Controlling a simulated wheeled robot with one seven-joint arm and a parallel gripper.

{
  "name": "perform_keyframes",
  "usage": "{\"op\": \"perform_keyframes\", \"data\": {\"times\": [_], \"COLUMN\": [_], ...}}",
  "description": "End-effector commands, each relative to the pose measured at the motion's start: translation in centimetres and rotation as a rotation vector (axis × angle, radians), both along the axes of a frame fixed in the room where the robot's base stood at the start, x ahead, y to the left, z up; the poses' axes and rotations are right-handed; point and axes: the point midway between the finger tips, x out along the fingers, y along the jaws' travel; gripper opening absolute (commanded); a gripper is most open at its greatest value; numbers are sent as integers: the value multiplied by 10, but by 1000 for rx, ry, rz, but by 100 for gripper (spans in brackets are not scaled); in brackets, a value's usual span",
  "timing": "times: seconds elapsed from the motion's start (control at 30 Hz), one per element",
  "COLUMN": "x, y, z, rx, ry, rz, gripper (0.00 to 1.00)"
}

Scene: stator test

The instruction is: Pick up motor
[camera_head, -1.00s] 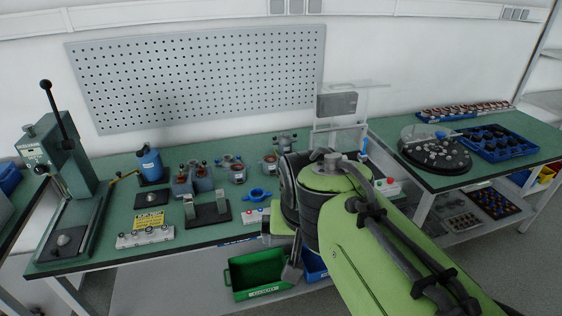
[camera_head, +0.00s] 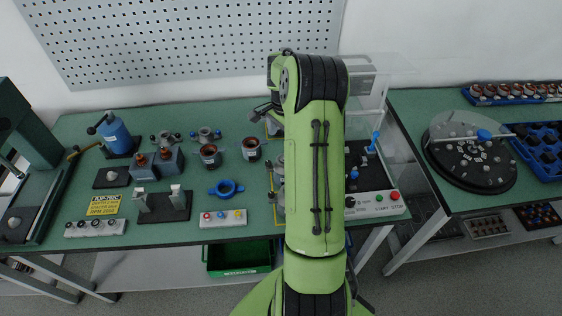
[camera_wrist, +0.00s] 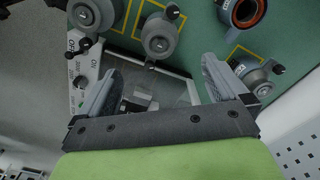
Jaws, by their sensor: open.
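Several grey round motors with dark shafts are in the wrist view: one at the top middle (camera_wrist: 158,40), one at the top left (camera_wrist: 84,14), and one at the right (camera_wrist: 252,74) beside the right finger. They stand by yellow-outlined squares on the green tabletop. In the head view, grey motor bodies (camera_head: 278,198) show only partly at the left edge of my arm. My gripper (camera_wrist: 160,70) is open and empty, its two fingers spread over the table. The middle motor lies beyond the gap between the fingertips. My arm hides most of the gripper in the head view.
Copper-wound stators in grey housings (camera_head: 251,149), a blue ring (camera_head: 227,188) and a button box (camera_head: 223,218) stand left of my arm. A clear-shielded test station (camera_head: 372,178) is close on the right. A round dark turntable (camera_head: 468,160) sits on the right table.

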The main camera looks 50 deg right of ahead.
Motion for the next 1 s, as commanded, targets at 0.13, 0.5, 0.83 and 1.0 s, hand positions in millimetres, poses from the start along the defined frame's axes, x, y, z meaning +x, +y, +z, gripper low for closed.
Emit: {"op": "perform_keyframes", "data": {"times": [0.13, 0.5, 0.83, 1.0], "x": [-1, 0, 1, 1], "y": [1, 0, -2, -2], "z": [-42, -103, -142, -141], "rx": [6, 3, 1, 1], "ry": [4, 4, 1, 1], "rz": [1, 3, 4, 4], "gripper": [100, 100, 100, 92]}}
